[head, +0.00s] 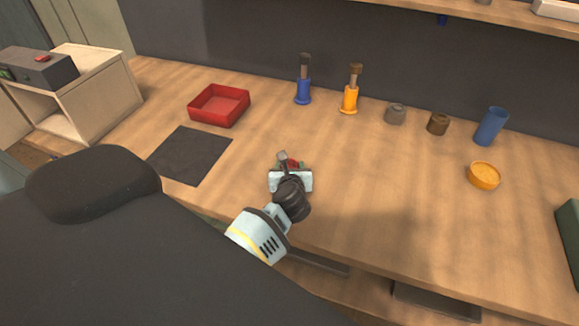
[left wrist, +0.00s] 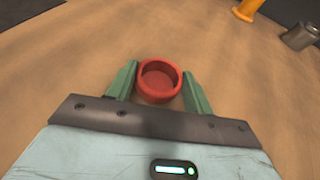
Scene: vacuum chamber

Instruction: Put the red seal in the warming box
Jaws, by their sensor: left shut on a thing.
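The red seal (left wrist: 159,82) is a small round cup-like piece between the green fingers of my left gripper (left wrist: 157,92) in the left wrist view. My left gripper (head: 291,164) is shut on it over the middle of the bench in the head view, where only a bit of the red seal (head: 293,161) shows. I cannot tell whether the seal touches the bench. A light wooden box (head: 92,92) with an open front stands at the far left, likely the warming box. A dark unit (head: 38,68) with a red button sits on top of it. My right gripper is not in view.
A red tray (head: 219,121) and a dark mat (head: 189,154) lie between my gripper and the wooden box. Blue (head: 303,91) and orange (head: 349,100) stands, a blue cup (head: 490,127) and an orange bowl (head: 484,176) stand behind and to the right.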

